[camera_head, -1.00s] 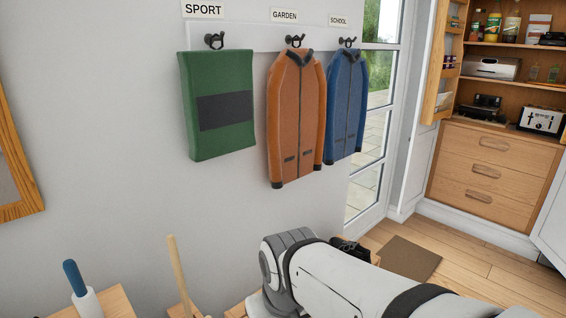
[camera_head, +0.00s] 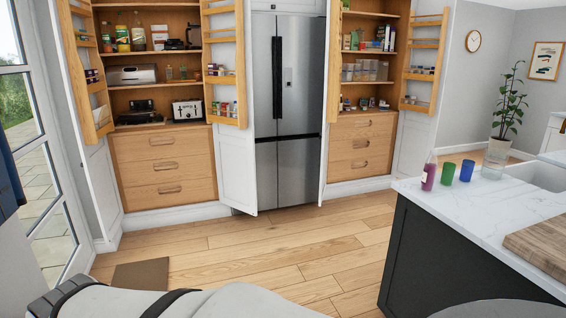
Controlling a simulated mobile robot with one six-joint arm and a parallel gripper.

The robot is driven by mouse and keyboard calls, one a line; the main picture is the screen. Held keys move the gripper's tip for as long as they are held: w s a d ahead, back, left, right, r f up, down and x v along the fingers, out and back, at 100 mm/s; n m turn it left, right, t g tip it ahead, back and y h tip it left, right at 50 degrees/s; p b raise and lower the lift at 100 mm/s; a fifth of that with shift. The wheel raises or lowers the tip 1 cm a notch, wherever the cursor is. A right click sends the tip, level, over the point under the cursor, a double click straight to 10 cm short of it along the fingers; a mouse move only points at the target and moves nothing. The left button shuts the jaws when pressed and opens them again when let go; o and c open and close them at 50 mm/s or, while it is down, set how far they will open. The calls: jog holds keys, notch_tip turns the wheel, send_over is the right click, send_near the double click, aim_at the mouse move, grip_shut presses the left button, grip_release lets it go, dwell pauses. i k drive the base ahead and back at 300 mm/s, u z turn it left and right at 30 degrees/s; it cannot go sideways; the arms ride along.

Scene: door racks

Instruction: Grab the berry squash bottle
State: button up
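Several other bottles (camera_head: 122,32) stand on the top shelf of the left open cupboard. My arm shows along the bottom edge, far from the counter bottle. My gripper is not in view.
A green cup (camera_head: 448,173), a blue cup (camera_head: 467,170) and a clear glass vase with a plant (camera_head: 495,150) stand beside the bottle. A wooden board (camera_head: 545,238) lies nearer. The wooden floor (camera_head: 250,258) before the steel fridge (camera_head: 288,110) is clear.

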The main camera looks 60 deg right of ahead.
aim_at(430, 164)
jog(key=z, duration=3.35)
jog(key=i, duration=1.65)
